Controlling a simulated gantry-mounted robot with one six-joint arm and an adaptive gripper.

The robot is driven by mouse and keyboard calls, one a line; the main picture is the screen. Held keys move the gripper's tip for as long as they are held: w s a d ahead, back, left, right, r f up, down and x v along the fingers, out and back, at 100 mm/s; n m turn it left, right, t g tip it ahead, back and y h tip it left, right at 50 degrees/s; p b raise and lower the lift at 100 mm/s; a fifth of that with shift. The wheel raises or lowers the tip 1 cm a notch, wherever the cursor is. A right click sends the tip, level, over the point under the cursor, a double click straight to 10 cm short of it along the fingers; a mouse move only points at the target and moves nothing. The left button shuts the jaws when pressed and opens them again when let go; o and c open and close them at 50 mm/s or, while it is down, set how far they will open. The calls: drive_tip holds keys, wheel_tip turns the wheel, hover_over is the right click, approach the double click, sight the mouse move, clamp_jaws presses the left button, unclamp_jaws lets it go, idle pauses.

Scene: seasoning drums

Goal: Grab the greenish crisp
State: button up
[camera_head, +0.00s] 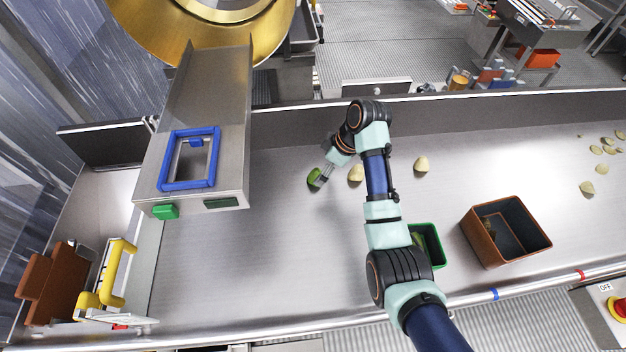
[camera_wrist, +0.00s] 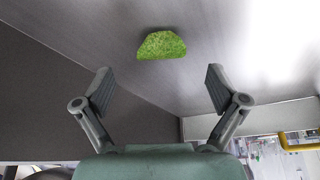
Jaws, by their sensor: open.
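The greenish crisp (camera_head: 313,177) lies on the grey metal conveyor surface (camera_head: 270,220), left of my arm in the head view. In the wrist view the crisp (camera_wrist: 161,45) is bright green and flat-edged along its bottom, and it shows beyond the fingertips, centred between them. My gripper (camera_head: 323,178) is right beside the crisp in the head view. In the wrist view my gripper (camera_wrist: 158,85) has its two fingers spread wide with nothing between them. Whether a finger touches the crisp cannot be told.
Pale crisps lie near my arm (camera_head: 356,173) and to its right (camera_head: 421,164), with several more at the far right. A green bin (camera_head: 438,247), partly behind my arm, and a brown bin (camera_head: 528,250) stand at the front. A metal chute (camera_head: 215,95) overhangs the left side.

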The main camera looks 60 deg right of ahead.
drive_tip(key=b+x, duration=0.2)
drive_tip(key=x, duration=0.3)
drive_tip(key=shift+a, duration=0.1)
drive_tip(key=c, duration=0.7)
drive_tip(key=shift+c, duration=0.2)
wheel_tip(320, 180, up, 20)
drive_tip(key=p, duration=0.8)
